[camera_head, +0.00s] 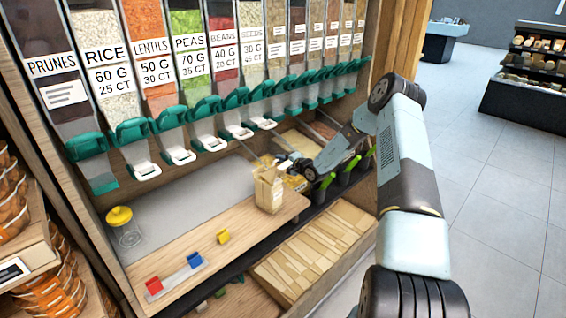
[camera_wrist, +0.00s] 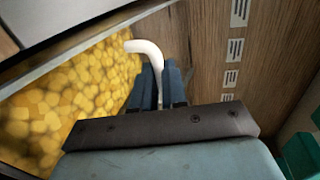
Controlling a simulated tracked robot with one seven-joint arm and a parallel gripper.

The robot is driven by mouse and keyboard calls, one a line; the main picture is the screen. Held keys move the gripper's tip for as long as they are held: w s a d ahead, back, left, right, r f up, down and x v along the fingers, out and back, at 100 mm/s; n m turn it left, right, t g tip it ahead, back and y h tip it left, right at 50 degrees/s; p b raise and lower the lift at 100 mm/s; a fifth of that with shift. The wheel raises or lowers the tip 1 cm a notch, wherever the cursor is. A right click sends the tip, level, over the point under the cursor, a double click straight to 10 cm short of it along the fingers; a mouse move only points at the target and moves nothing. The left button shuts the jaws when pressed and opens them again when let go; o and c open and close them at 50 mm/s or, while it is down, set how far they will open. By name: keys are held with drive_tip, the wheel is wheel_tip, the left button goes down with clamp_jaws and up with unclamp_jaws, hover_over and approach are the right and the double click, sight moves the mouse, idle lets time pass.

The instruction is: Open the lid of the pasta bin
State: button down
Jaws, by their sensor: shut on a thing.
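The pasta bin shows in the wrist view as a mass of yellow pasta pieces (camera_wrist: 75,85) beside a wooden panel. A white curved handle (camera_wrist: 145,48) sticks up at the bin's edge. My gripper (camera_wrist: 162,85) is shut on this handle, its blue fingers on either side of the stem. I cannot tell how far the lid is raised, or whether the pasta shows through a clear lid. In the head view my gripper (camera_head: 287,174) is low behind a paper bag (camera_head: 269,189), at the yellow bin; the bag and my arm hide much of it.
Dispensers with green handles (camera_head: 133,130) hang above the counter (camera_head: 215,242). Green-handled scoops (camera_head: 350,165) are right of my gripper. Open floor (camera_head: 470,170) lies to the right.

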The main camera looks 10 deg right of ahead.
drive_tip(key=shift+w+a, duration=0.15)
drive_tip(key=shift+w, duration=0.05)
drive_tip(key=c, duration=1.5)
unclamp_jaws()
drive_tip(key=shift+o, duration=0.2)
drive_tip(key=v, duration=1.3)
drive_tip(key=shift+s+d, duration=0.25)
drive_tip(key=shift+s, duration=0.05)
